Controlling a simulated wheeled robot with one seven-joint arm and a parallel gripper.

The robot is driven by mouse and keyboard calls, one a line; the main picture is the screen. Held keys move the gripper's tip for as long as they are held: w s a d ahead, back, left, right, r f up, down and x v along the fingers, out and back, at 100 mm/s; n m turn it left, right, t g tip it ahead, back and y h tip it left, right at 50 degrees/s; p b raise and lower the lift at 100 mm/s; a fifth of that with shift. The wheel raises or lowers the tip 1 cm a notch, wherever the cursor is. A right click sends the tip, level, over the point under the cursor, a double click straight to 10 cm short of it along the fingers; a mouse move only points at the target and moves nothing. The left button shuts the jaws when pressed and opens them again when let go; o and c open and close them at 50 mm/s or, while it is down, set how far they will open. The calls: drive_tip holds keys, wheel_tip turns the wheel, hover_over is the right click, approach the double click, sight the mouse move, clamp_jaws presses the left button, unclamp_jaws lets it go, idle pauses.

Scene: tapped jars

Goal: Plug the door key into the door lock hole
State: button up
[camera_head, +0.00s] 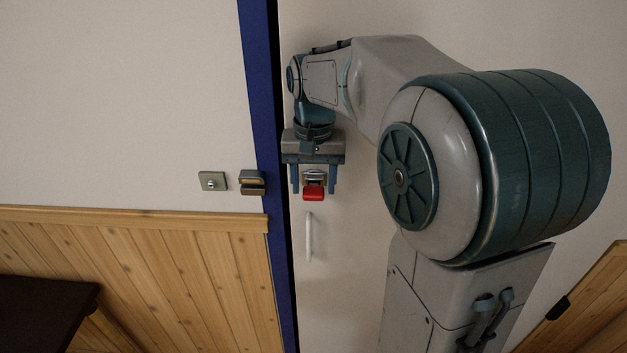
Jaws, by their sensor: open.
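My gripper (314,190) points down in front of the pale door (345,300), its two blue-grey fingers spread wide. Between the fingers shows a small red piece (314,194), which looks like the head of the door key. Just above it is a small silver metal part (314,176), perhaps the door lock. The fingers stand to the left and right of the red piece, with gaps on both sides. The key's shaft and the lock hole cannot be made out, so I cannot tell whether the key is in the hole.
A white vertical door handle (308,237) is below the gripper. A blue door frame (268,150) runs down the left. On the wall beside it are a brass-and-grey fitting (252,182) and a small plate (212,181). A dark table (40,310) stands at lower left.

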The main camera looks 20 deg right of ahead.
drive_tip(key=shift+r+p, duration=1.4)
drive_tip(key=shift+r, duration=0.45)
drive_tip(key=shift+r, duration=0.15)
wheel_tip(320, 180, up, 14)
drive_tip(key=b, duration=0.1)
drive_tip(key=s+f+n+t+b, duration=0.1)
drive_tip(key=s+f+t+b, duration=0.1)
drive_tip(key=s+f, duration=0.6)
drive_tip(key=s+f+n+t+b, duration=0.1)
drive_tip(key=s+f+n+b, duration=0.1)
drive_tip(key=s+f, duration=0.6)
wheel_tip(320, 180, down, 8)
drive_tip(key=shift+s+a+r+n+t, duration=0.1)
drive_tip(key=shift+s+a+n+t, duration=0.2)
drive_tip(key=shift+s+a+t, duration=0.1)
idle(0.6)
